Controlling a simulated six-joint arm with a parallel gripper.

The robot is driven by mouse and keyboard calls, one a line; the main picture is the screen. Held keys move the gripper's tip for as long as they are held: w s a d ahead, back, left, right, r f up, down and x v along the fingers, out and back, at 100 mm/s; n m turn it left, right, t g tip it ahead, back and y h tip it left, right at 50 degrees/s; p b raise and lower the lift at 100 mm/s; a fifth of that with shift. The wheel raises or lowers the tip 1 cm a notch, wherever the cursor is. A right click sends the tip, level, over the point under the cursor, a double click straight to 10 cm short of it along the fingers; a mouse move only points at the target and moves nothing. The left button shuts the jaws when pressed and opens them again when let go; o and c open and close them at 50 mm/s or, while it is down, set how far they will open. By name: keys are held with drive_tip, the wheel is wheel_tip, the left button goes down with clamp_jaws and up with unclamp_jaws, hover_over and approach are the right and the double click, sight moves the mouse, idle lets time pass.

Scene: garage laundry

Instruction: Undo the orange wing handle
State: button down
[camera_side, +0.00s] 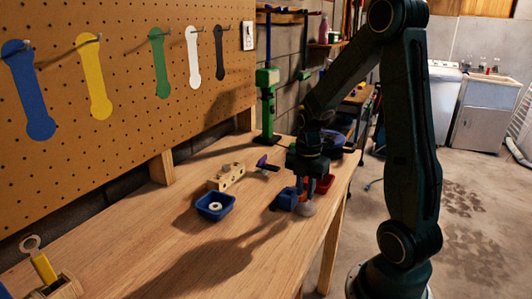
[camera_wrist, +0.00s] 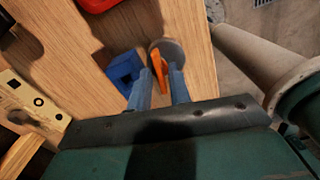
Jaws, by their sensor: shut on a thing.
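The orange wing handle (camera_wrist: 158,68) shows in the wrist view as a narrow upright bar over a round grey part (camera_wrist: 172,50). My gripper (camera_wrist: 160,78) has its two blue fingers on either side of the handle and is shut on it. In the side view my gripper (camera_side: 303,190) points down near the bench's right edge, just above a round grey part (camera_side: 305,208). The handle is hard to make out there, behind the fingers.
A blue block-like item (camera_wrist: 123,68) stands close left of my fingers. A red container (camera_side: 323,183) is just behind. A blue tray (camera_side: 216,207) with a white ring and a wooden block with holes (camera_side: 227,177) lie left. The front bench (camera_side: 150,255) is mostly clear.

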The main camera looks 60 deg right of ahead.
sight(303, 195)
drive_tip(key=c, duration=1.5)
unclamp_jaws()
drive_tip(key=shift+c, duration=0.2)
drive_tip(key=shift+r, duration=0.1)
wheel_tip(303, 195, up, 14)
drive_tip(key=shift+a, duration=0.1)
drive_tip(key=s+a+r+m+t, duration=0.1)
drive_tip(key=s+a+m, duration=0.3)
drive_tip(key=a+m, duration=0.4)
drive_tip(key=s+a+r+m+t, duration=0.1)
drive_tip(key=s+a+m+t, duration=0.3)
drive_tip(key=a+m, duration=0.4)
drive_tip(key=a, duration=0.2)
drive_tip(key=shift+a+r+t, duration=0.3)
drive_tip(key=shift+a+r, duration=0.05)
drive_tip(key=shift+a, duration=0.05)
